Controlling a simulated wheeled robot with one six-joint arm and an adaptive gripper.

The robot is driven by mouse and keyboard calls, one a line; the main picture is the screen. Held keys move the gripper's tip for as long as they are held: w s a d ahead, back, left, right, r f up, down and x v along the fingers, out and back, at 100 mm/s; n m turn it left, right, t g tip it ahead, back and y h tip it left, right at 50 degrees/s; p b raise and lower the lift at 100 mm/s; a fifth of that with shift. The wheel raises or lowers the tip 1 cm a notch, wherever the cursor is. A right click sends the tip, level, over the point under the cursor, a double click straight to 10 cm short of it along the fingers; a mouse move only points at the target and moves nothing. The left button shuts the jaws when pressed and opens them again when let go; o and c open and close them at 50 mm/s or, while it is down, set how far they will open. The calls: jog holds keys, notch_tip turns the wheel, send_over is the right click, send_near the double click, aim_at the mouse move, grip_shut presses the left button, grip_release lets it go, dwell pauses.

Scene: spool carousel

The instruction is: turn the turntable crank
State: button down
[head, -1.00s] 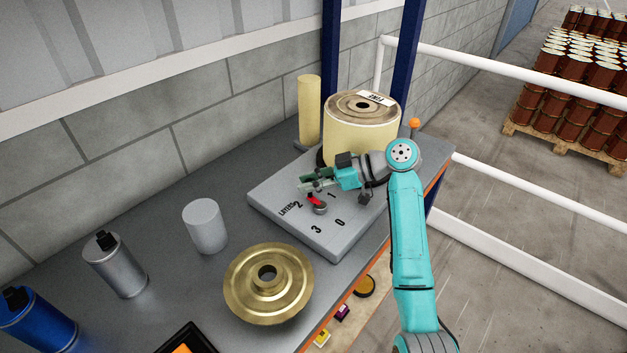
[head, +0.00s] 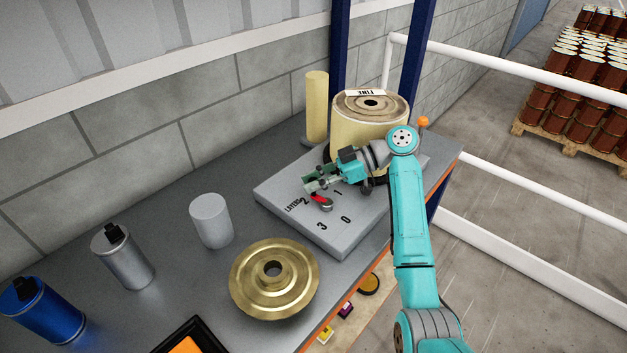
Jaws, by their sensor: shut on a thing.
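The crank (head: 319,199) is a short red arm with a grey hub on a grey box (head: 288,221) marked LAYERS and 0, 1, 2, 3. Its red arm points from the hub toward the back left, near the 2. My gripper (head: 310,186) is low over the box at the outer end of the red arm. It is shut on the crank; the exact grip is small and partly hidden by the fingers. The turntable itself is mostly hidden.
A thin cream roll (head: 317,108) stands behind the box. Blue posts and a white railing (head: 500,73) lie beyond.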

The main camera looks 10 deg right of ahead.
jog(key=c, duration=0.9)
grip_release()
jog(key=shift+f, duration=0.1)
jog(key=shift+c, duration=0.2)
jog(key=w+v, duration=0.1)
jog(key=v, duration=1.1)
jog(key=shift+s, duration=0.45)
